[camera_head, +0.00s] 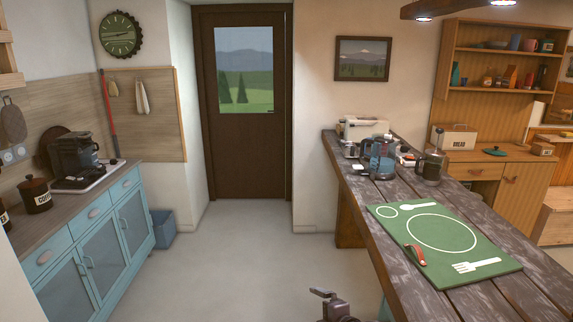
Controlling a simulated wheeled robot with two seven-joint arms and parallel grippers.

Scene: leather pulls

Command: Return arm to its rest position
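One gripper (323,294), which I take to be my right one, shows at the bottom edge, right of centre. It is over the floor, left of the wooden table (395,215), and touches nothing that I can see. Its fingers are too small and too angled to tell open from shut. A reddish leather pull (415,256) lies on the left part of the green place mat (470,242), apart from the gripper. My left gripper is not in view.
A coffee maker (380,157), a toaster (364,128) and a glass jug (431,166) stand at the table's far end. Blue cabinets (98,238) line the left wall. The floor (245,255) between is clear up to the door (243,160).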

